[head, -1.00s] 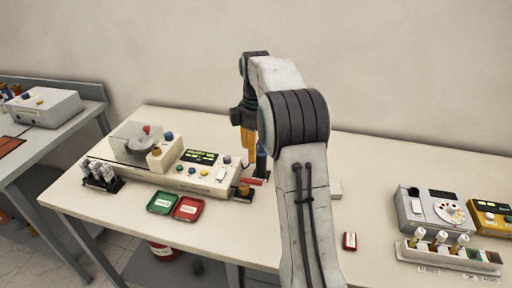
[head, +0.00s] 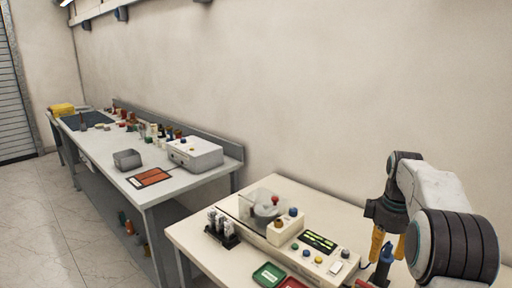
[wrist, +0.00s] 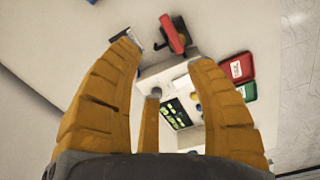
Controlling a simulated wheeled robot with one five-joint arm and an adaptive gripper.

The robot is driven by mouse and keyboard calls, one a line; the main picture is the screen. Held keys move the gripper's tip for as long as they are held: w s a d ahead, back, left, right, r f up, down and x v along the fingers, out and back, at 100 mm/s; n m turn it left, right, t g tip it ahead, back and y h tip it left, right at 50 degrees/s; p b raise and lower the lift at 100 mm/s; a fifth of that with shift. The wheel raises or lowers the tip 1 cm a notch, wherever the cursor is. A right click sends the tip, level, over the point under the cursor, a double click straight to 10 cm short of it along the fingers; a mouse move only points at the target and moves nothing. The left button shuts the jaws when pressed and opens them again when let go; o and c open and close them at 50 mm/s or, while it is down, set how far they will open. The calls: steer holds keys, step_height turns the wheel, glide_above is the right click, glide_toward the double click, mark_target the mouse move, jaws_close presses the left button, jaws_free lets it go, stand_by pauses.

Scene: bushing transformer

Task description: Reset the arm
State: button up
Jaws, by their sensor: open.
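My gripper (head: 389,246) is at the right of the head view, pointing down over the cream table. In the wrist view, the yellow fingers of my gripper (wrist: 163,58) are spread apart with nothing between them. Beyond them is the cream machine with a lit green display (wrist: 178,112); in the head view this display (head: 318,241) is left of my gripper. A red block with dark parts (wrist: 173,35) lies past the fingertips.
A red tray (wrist: 238,67) and a green tray (wrist: 249,91) lie beside the machine. A grey bench (head: 140,204) with a white box (head: 195,153) is farther left. Open floor (head: 75,225) lies at far left.

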steer(key=f+m, duration=0.2)
steer(key=s+f+m, duration=0.1)
steer(key=f+m, duration=0.2)
steer(key=f, duration=0.1)
steer(key=shift+s+a+m, duration=0.2)
steer(key=shift+a+m, duration=0.05)
steer(key=shift+m, duration=0.15)
steer(key=s+a+r+m, duration=0.1)
steer(key=s+a, duration=0.5)
steer(key=s, duration=0.6)
steer(key=s+a+r+m, duration=0.1)
steer(key=s+a, duration=0.6)
steer(key=s, duration=0.6)
steer(key=shift+s+a+r+n+t, duration=0.2)
steer(key=shift+a+r+t, duration=0.2)
steer(key=shift+r+t, duration=0.3)
steer(key=shift+s+a+r+n+t, duration=0.2)
steer(key=shift+a+r+t, duration=0.15)
steer(key=shift+r+t, duration=0.3)
steer(key=shift+s+a+r+n+t, duration=0.2)
steer(key=shift+a+r+t, duration=0.3)
steer(key=shift+r, duration=0.35)
steer(key=shift+d, duration=0.1)
